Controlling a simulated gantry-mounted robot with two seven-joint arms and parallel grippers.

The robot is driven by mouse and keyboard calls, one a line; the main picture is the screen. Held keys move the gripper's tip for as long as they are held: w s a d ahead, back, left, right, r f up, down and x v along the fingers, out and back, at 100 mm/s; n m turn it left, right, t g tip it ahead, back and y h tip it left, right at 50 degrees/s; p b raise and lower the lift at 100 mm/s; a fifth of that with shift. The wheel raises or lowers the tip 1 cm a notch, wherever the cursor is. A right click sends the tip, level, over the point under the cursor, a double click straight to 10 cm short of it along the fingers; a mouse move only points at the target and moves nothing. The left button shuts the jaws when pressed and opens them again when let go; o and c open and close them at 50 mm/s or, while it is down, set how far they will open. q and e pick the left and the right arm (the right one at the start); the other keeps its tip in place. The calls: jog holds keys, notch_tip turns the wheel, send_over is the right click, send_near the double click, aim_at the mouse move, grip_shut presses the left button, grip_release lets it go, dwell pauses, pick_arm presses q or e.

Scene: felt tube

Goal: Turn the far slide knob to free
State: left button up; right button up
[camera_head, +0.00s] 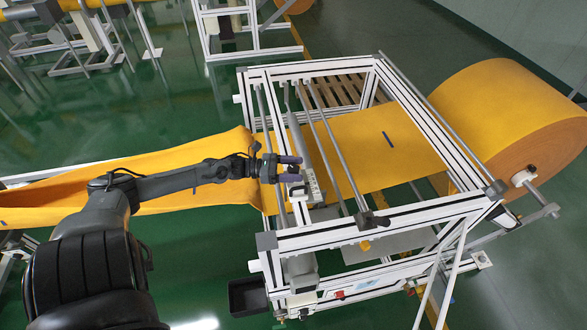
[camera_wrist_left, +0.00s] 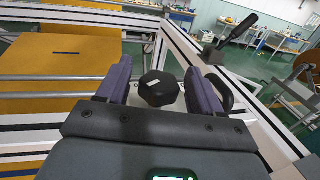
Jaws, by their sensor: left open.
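My left gripper (camera_head: 290,169) reaches in from the left, over the left part of the white frame. It is open, and its two purple fingers also show in the left wrist view (camera_wrist_left: 160,85). A black faceted knob (camera_wrist_left: 158,88) with a small white mark on top sits between and a little beyond the fingers, with gaps on both sides. I cannot tell from the picture which setting the mark shows. The knob is not clear in the head view. My right gripper is not in view.
A white profile frame (camera_head: 425,215) with grey rollers (camera_head: 345,155) surrounds the gripper's area. Yellow felt (camera_head: 355,135) runs through it from a large roll (camera_head: 500,110) at the right. A black lever (camera_wrist_left: 240,30) stands beyond the knob. A black bin (camera_head: 248,297) is on the floor.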

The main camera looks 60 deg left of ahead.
pick_arm(q)
jog(key=shift+c, duration=0.5)
jog(key=c, duration=0.8)
jog(key=shift+r+n+t+y+p, duration=0.15)
jog(key=shift+n+t+y+p, duration=0.25)
jog(key=shift+p, duration=0.35)
jog(key=shift+c, duration=0.2)
jog(key=n+t+y+p, duration=0.1)
jog(key=n+y+p, duration=0.1)
jog(key=shift+d+r+y, duration=0.1)
jog(key=shift+y, duration=0.3)
jog(key=n+y+p, duration=0.2)
jog(key=y, duration=0.1)
jog(key=shift+t+y+p, duration=0.3)
jog(key=shift+t+y, duration=0.1)
jog(key=shift+f+n+y+p, duration=0.2)
jog(key=shift+n+y+p, duration=0.65)
jog(key=shift+n+y, duration=0.85)
jog(key=shift+y, duration=0.5)
